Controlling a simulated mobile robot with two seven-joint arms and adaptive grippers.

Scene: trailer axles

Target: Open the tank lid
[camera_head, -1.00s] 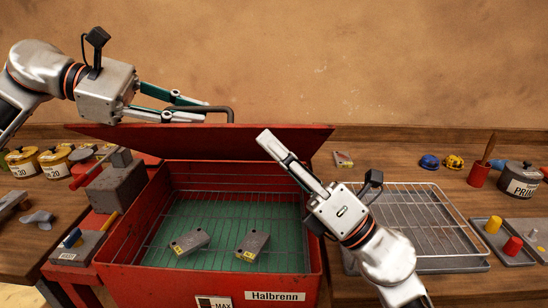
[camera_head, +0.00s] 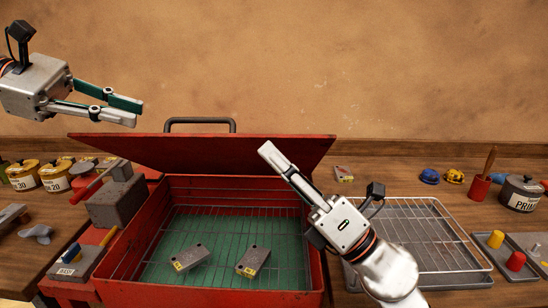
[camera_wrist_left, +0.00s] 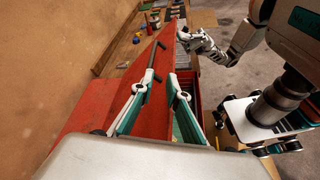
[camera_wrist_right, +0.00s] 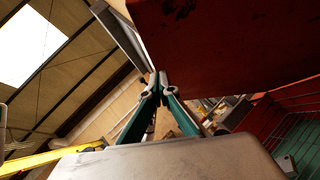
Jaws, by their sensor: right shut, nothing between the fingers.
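The red tank (camera_head: 210,290) stands at the middle of the head view with its lid (camera_head: 210,153) raised and tilted back. The lid's dark handle (camera_head: 200,121) shows above its upper edge. My left gripper (camera_head: 138,112) is open and empty, up and left of the handle. In the left wrist view its fingers (camera_wrist_left: 155,82) are spread, with the lid and handle (camera_wrist_left: 150,60) beyond them. My right gripper (camera_head: 268,150) is shut and empty, its fingertips in front of the lid's right half; in the right wrist view (camera_wrist_right: 160,80) the fingers meet beside the lid (camera_wrist_right: 220,50).
Two grey metal blocks (camera_head: 190,257) (camera_head: 253,262) lie on the rack inside the tank. A wire rack tray (camera_head: 425,235) stands right of it. Yellow cans (camera_head: 55,178) and a grey box (camera_head: 117,203) are on the left. The space above the lid is clear.

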